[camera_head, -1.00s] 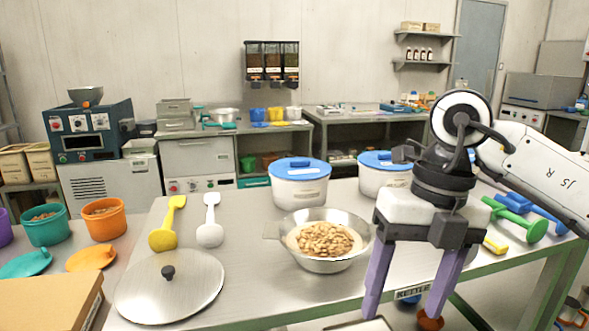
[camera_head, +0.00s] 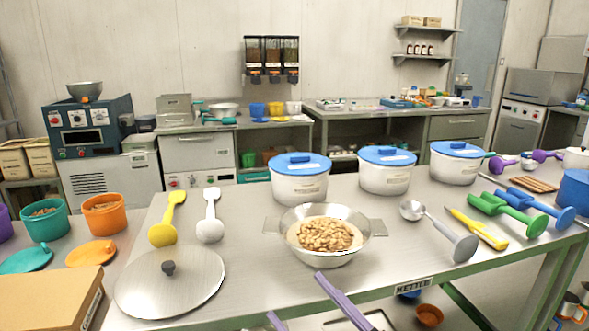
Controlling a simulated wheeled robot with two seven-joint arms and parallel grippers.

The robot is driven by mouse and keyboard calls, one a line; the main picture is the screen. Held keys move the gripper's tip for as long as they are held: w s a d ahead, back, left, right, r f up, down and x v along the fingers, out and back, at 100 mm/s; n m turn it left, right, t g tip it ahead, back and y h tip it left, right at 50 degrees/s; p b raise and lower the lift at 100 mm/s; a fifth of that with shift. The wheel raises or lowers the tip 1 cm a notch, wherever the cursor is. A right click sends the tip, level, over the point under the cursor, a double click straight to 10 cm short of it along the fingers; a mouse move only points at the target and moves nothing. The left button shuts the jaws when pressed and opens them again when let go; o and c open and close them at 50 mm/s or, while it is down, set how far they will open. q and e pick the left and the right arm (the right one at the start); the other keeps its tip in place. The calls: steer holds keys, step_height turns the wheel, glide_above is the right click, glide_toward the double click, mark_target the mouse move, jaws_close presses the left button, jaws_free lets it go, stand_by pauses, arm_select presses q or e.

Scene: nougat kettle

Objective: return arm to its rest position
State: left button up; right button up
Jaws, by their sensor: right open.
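My right gripper (camera_head: 294,293) shows only as two purple fingers at the bottom edge of the view, spread apart with nothing between them. It is in front of the table's near edge, below the metal pan. The rest of my right arm is out of view. My left gripper is not in view. The metal pan (camera_head: 325,240) with two handles stands on the steel table and holds a heap of pale nuts.
A round steel lid (camera_head: 170,284) lies at the front left. Several white tubs with blue lids (camera_head: 299,180) stand behind the pan. A ladle (camera_head: 437,228), a yellow tool (camera_head: 478,229) and green and blue scoops lie to the right.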

steer(key=s+d+f+m+g+h, duration=0.15)
steer(key=d+f+m+h, duration=0.3)
steer(key=f, duration=0.45)
steer(key=s+d+f+m+h, duration=0.2)
steer(key=d+f+m+h, duration=0.25)
steer(key=f, duration=0.55)
steer(key=s+d+f+m+g+h, duration=0.1)
steer(key=s+d+f+g, duration=0.1)
steer(key=s+f, duration=0.6)
steer(key=s+d+f+g+h, duration=0.2)
steer(key=s+d+f+g, duration=0.1)
steer(key=s+f, duration=0.4)
steer(key=shift+s+f+m+g, duration=0.35)
steer(key=shift+s+m+g, duration=0.05)
steer(key=shift+g, duration=0.35)
